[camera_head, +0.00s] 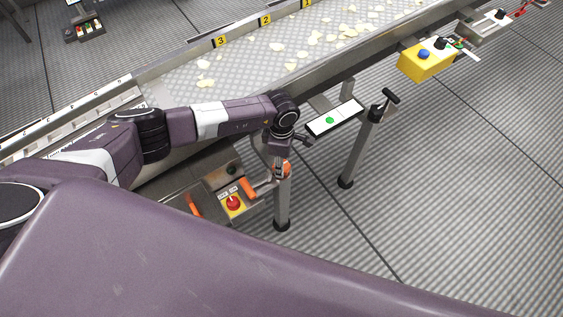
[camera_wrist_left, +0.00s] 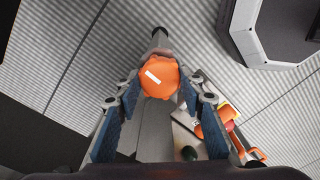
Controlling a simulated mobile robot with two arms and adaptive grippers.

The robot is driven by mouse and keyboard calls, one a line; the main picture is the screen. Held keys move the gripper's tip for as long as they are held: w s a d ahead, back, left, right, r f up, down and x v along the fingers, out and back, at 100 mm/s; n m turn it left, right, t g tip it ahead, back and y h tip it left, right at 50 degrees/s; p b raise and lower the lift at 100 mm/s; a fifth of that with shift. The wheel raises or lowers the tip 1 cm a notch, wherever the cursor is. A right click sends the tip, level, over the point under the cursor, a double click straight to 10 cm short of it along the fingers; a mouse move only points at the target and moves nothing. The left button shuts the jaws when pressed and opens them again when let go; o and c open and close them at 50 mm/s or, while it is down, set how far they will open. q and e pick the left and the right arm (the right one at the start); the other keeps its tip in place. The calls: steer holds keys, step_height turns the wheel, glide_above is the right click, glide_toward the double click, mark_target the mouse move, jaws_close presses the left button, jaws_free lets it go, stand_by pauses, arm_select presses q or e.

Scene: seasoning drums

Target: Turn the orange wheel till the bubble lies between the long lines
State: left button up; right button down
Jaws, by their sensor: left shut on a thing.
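The orange wheel (camera_wrist_left: 158,77) with a white mark on its top lies between the fingertips of my left gripper (camera_wrist_left: 160,90) in the left wrist view. The fingers are shut on it from both sides. In the head view the wheel (camera_head: 285,169) shows as a small orange patch on top of a post, under my left gripper (camera_head: 279,158), which points down. The level (camera_head: 350,110) is a white strip in a dark frame just right of my wrist. Its green bubble (camera_head: 330,120) sits slightly left of the strip's middle. The long lines are too small to make out.
A conveyor (camera_head: 262,73) carrying pale chips runs behind my arm. A red button on a yellow plate (camera_head: 233,203) and orange handles (camera_head: 250,188) are left of the wheel. A post with a black handle (camera_head: 372,127) stands right of the level. A yellow box (camera_head: 428,63) is farther right.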

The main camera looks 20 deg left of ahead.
arm_select(q)
steer(key=shift+n, duration=0.3)
steer(key=n, duration=1)
steer(key=shift+n, duration=0.3)
steer(key=shift+n+p, duration=0.45)
steer(key=shift+n, duration=1.25)
steer(key=o, duration=1.2)
steer(key=shift+c, duration=0.2)
